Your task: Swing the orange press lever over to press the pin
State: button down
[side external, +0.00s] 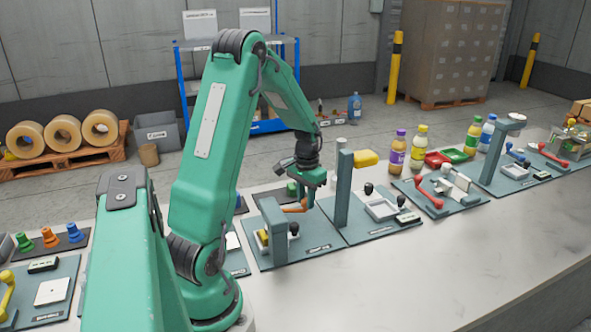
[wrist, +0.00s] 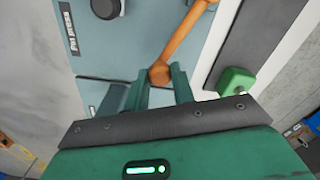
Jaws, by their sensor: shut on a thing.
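The orange press lever (side external: 296,209) belongs to a grey-green press station (side external: 290,252) near the middle of the bench in the side external view. In the wrist view the lever (wrist: 183,38) runs up and to the right from a rounded end between the jaws. My gripper (wrist: 160,88) is shut on that rounded end. In the side external view my gripper (side external: 304,192) is small, just above and behind the station's upright. I cannot make out the pin in either view.
A dark round knob (wrist: 106,8) lies left of the lever in the wrist view, and a green block (wrist: 236,82) sits to the right. The bench front (side external: 400,270) is clear.

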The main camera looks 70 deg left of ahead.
jog(key=shift+s+d+m, duration=0.1)
jog(key=shift+d+m, duration=0.2)
jog(key=shift+m, duration=0.1)
jog(key=c, duration=1.2)
grip_release()
jog(key=shift+o, duration=0.2)
jog(key=shift+r, duration=0.1)
jog(key=shift+r, duration=3.8)
jog(key=shift+d+r, duration=0.1)
